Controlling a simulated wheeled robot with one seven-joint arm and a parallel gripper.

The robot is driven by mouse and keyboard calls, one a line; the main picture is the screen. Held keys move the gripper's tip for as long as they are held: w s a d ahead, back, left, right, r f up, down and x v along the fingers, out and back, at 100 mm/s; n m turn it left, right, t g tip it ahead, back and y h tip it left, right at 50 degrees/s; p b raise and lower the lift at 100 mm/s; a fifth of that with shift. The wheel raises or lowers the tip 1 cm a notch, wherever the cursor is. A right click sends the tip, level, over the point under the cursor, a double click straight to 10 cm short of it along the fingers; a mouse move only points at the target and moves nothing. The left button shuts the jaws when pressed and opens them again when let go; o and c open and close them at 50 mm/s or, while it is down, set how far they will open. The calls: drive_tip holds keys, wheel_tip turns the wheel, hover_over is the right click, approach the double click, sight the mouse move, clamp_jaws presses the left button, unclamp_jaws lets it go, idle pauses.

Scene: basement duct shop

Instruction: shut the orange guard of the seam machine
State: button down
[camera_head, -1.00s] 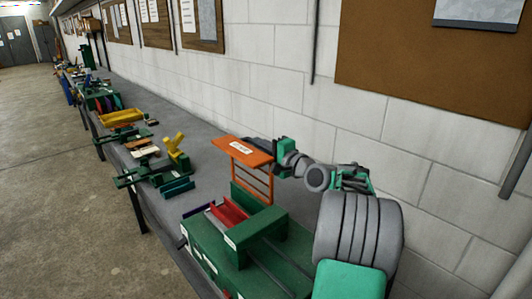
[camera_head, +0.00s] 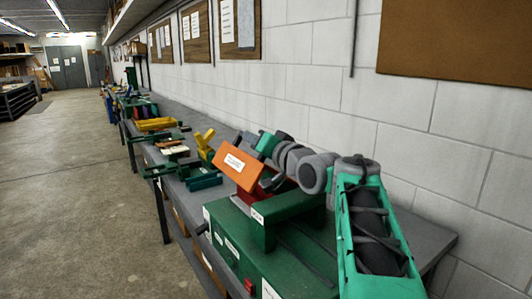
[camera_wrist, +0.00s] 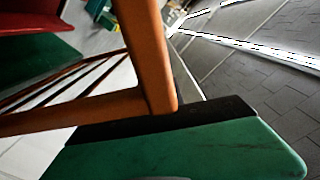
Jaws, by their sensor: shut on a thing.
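The seam machine (camera_head: 285,262) is a green block on the bench in the head view. Its orange guard (camera_head: 238,172) is swung part way down, its labelled plate tilted toward the machine front. A bit of the red part (camera_head: 272,184) shows behind the plate. My gripper (camera_head: 250,139) is at the guard's far upper side, its jaws partly hidden. In the wrist view a green finger with a black pad (camera_wrist: 170,120) lies against the orange guard bars (camera_wrist: 152,60). My gripper is shut on the guard's frame; the other finger is not clear.
Beside the machine on the grey bench stand a green and yellow tool (camera_head: 203,160) and, farther off, a yellow tray (camera_head: 155,124). The block wall (camera_head: 310,95) runs close behind my arm. The floor (camera_head: 95,200) left of the bench is clear.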

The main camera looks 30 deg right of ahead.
sight(261, 162)
drive_tip(key=shift+s+a+f+n+b, duration=0.1)
drive_tip(key=shift+a+f+n+b, duration=0.65)
drive_tip(key=shift+f+b, duration=0.2)
drive_tip(key=shift+s+a+f+b, duration=0.1)
drive_tip(key=shift+a+f+b, duration=0.5)
drive_tip(key=shift+b, duration=0.4)
drive_tip(key=shift+r, duration=0.1)
drive_tip(key=c, duration=1.4)
unclamp_jaws()
drive_tip(key=shift+a, duration=0.1)
drive_tip(key=shift+c, duration=0.2)
drive_tip(key=shift+s, duration=0.1)
drive_tip(key=s, duration=0.5)
drive_tip(key=s+d, duration=0.1)
drive_tip(key=s, duration=0.1)
drive_tip(key=shift+s+b, duration=0.25)
drive_tip(key=shift+b, duration=0.05)
drive_tip(key=shift+c, duration=0.4)
